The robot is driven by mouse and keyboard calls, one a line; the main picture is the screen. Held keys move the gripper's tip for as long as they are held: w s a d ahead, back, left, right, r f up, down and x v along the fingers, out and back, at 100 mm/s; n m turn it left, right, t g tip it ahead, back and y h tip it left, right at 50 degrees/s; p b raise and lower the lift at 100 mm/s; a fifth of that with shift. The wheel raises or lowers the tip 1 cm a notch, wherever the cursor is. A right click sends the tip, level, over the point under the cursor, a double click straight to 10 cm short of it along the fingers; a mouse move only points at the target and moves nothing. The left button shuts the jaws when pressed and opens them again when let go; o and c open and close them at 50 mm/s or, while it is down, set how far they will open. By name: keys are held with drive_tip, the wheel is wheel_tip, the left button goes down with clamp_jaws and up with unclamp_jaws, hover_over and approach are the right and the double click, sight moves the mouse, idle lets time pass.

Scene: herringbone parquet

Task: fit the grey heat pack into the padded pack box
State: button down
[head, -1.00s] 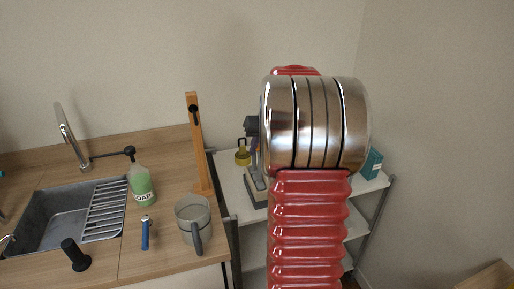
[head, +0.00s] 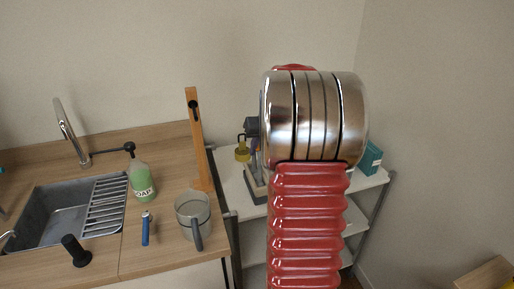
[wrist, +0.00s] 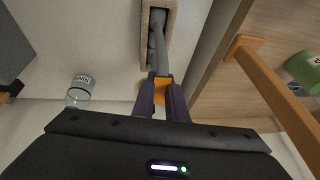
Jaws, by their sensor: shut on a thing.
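In the wrist view, my gripper (wrist: 160,97), with dark purple fingers and orange between them, is shut on the long grey heat pack (wrist: 160,58). The narrow padded pack box (wrist: 145,42), with a beige rim, is straight ahead of the fingers. The far part of the heat pack overlaps the box's dark opening, between its long walls. How deep it sits, and whether it touches the walls, I cannot tell.
A white shelf (head: 232,182) holds a teal box (head: 370,158). To its left, the counter carries a wooden post (head: 198,140), a soap bottle (head: 143,183), a clear jug (head: 191,214) and a sink (head: 60,212). A labelled glass jar (wrist: 78,93) stands left of my fingers.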

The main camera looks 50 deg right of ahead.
drive_tip(key=shift+f, duration=0.3)
drive_tip(key=c, duration=1.7)
unclamp_jaws()
drive_tip(key=shift+f, duration=0.1)
drive_tip(key=v, duration=1.3)
drive_tip(key=shift+s+r, duration=0.1)
drive_tip(key=shift+r, duration=0.3)
